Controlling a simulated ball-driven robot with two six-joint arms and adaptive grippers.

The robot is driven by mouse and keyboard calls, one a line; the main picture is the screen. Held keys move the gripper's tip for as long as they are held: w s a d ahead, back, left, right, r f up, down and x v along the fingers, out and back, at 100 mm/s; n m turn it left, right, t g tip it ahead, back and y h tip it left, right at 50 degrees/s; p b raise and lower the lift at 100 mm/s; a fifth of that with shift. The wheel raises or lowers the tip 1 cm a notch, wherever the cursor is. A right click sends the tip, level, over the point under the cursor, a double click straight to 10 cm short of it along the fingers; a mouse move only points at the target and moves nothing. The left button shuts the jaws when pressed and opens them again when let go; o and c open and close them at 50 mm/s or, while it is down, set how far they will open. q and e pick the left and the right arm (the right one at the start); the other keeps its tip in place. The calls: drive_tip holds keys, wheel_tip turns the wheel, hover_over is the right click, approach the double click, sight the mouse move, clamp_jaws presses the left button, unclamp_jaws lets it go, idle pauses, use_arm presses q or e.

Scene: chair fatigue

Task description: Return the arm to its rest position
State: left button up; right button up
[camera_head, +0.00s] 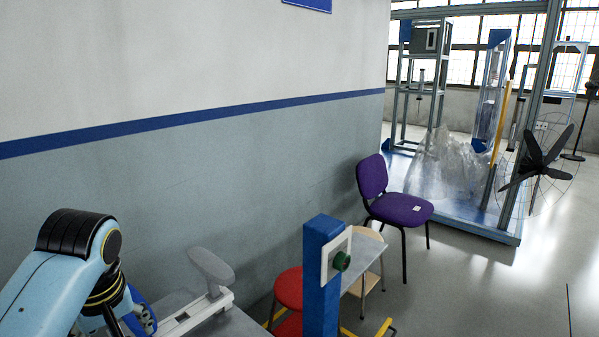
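My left arm, light blue with black joint covers, comes in at the lower left of the head view, bent at a joint near the picture's edge. No gripper fingers can be made out; the arm's end runs down out of the picture or is hidden behind its own links. My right arm and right gripper are not in view.
A grey armrest-like part (211,266) stands on a white rail beside my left arm. Beyond are a red stool (289,288), a purple chair (402,207) and a black fan (537,160). Open floor lies right.

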use_arm(q)
drive_tip(key=s+d+r+m+t+h, duration=0.15)
drive_tip(key=s+m, duration=0.35)
drive_tip(key=s, duration=0.6)
drive_tip(key=s+a+r+m, duration=0.15)
drive_tip(key=s+m, duration=0.35)
drive_tip(key=s, duration=0.6)
wheel_tip(320, 180, down, 34)
drive_tip(key=a+g+b, duration=0.1)
drive_tip(key=b, duration=0.9)
drive_tip(key=s+f+b, duration=0.5)
drive_tip(key=s+f, duration=0.5)
drive_tip(key=f, duration=0.4)
drive_tip(key=s+a+f+g+b, duration=0.1)
drive_tip(key=s+f+b, duration=0.4)
drive_tip(key=s+f, duration=0.5)
wheel_tip(320, 180, down, 4)
drive_tip(key=shift+a+f+n, duration=0.2)
drive_tip(key=shift+a+n, duration=0.1)
drive_tip(key=shift+n, duration=0.1)
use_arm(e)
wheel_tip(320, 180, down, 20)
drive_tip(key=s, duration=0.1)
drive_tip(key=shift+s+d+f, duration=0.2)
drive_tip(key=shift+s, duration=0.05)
use_arm(q)
drive_tip(key=shift+g, duration=0.35)
